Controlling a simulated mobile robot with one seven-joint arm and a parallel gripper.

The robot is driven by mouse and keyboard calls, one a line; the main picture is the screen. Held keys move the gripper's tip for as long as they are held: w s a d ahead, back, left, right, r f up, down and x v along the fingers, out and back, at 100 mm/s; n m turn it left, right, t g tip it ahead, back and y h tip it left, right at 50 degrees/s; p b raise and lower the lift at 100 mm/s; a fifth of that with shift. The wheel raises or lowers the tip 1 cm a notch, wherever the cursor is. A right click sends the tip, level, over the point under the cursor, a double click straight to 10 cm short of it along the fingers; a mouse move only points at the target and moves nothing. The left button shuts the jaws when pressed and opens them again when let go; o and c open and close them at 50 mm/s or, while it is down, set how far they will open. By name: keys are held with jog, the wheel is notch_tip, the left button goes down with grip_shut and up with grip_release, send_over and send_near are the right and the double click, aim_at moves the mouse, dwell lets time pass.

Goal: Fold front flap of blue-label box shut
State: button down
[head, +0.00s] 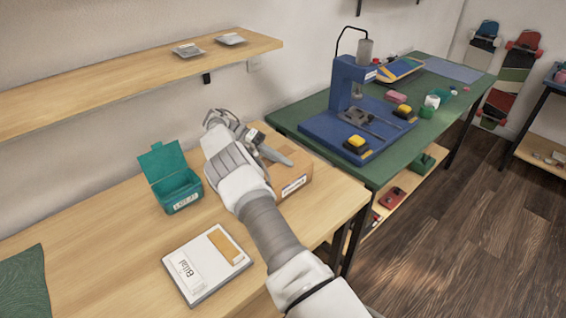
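A brown cardboard box (304,178) stands on the wooden table, just right of my arm in the head view. A pale label with dark print (294,187) is on its near side; I cannot make out any blue on it. My forearm and wrist hide the left part of the box, and I cannot tell how its flaps stand. My gripper (273,151) is over the box top, with a grey finger-like part showing there. The fingertips are not clear, so I cannot tell whether it is open or touching the box.
A teal box (180,193) with its lid up stands left of my arm. A flat white box (199,278) with a printed label lies at the front. A shelf (120,86) is above the table. A green bench (300,124) with a blue press (342,100) stands right.

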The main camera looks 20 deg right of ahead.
jog(key=c, duration=1.1)
grip_release()
jog(key=shift+o, duration=0.2)
jog(key=shift+r, duration=0.15)
